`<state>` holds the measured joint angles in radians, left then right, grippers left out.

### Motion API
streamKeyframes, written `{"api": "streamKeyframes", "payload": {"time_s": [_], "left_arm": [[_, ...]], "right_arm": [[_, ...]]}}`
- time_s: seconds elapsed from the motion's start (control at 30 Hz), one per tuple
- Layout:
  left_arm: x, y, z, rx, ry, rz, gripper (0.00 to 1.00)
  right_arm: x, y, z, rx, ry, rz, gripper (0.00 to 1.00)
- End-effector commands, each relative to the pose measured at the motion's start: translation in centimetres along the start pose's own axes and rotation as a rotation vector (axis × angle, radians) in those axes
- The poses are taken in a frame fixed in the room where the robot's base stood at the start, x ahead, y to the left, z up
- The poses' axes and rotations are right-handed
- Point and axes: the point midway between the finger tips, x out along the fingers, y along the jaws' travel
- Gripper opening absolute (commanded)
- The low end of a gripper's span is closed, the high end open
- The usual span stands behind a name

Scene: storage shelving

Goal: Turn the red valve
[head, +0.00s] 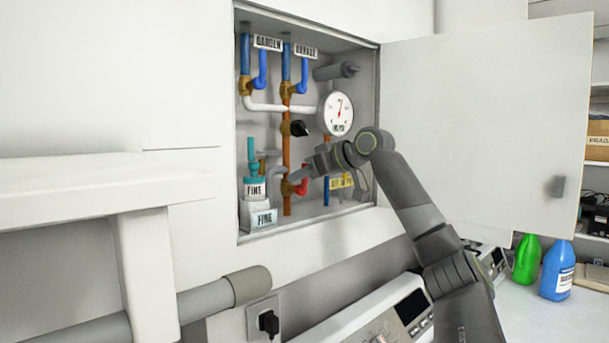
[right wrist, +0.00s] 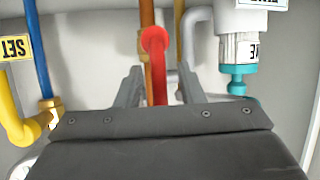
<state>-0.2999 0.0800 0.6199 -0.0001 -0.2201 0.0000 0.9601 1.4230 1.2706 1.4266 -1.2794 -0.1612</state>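The red valve (head: 302,183) sits low on the orange-brown vertical pipe inside the open wall cabinet. My right gripper (head: 297,173) reaches into the cabinet from the right and partly covers the valve in the head view. In the right wrist view the red valve handle (right wrist: 155,60) lies between the two grey fingers of the gripper (right wrist: 158,85). A gap shows on each side of the handle, so the gripper is open and not clamped on it. The handle's lower end is hidden behind the gripper body. My left gripper is not in view.
A white filter with a teal cap (head: 255,190) stands left of the valve. A black knob (head: 299,128) and a round gauge (head: 338,113) are above it. Yellow (right wrist: 14,115) and blue (right wrist: 39,55) pipes run close by. The cabinet door (head: 480,130) stands open at right.

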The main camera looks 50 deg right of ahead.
Motion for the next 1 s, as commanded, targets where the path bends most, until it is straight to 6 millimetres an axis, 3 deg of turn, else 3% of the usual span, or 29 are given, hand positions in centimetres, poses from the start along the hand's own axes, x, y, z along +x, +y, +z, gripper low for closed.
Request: {"api": "streamKeyframes", "payload": {"time_s": [0.23,0.37,0.7,1.0], "left_arm": [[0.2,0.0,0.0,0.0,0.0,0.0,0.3],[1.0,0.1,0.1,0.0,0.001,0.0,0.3],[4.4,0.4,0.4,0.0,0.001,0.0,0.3],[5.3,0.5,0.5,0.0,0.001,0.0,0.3]], "right_arm": [[-0.2,0.0,0.0,0.001,0.003,0.001,0.35],[-1.5,0.1,0.1,0.0,0.003,0.005,0.35],[-9.4,0.1,0.3,-0.001,0.006,0.006,0.35],[-15.6,0.0,0.0,0.001,0.004,0.002,0.35]]}}
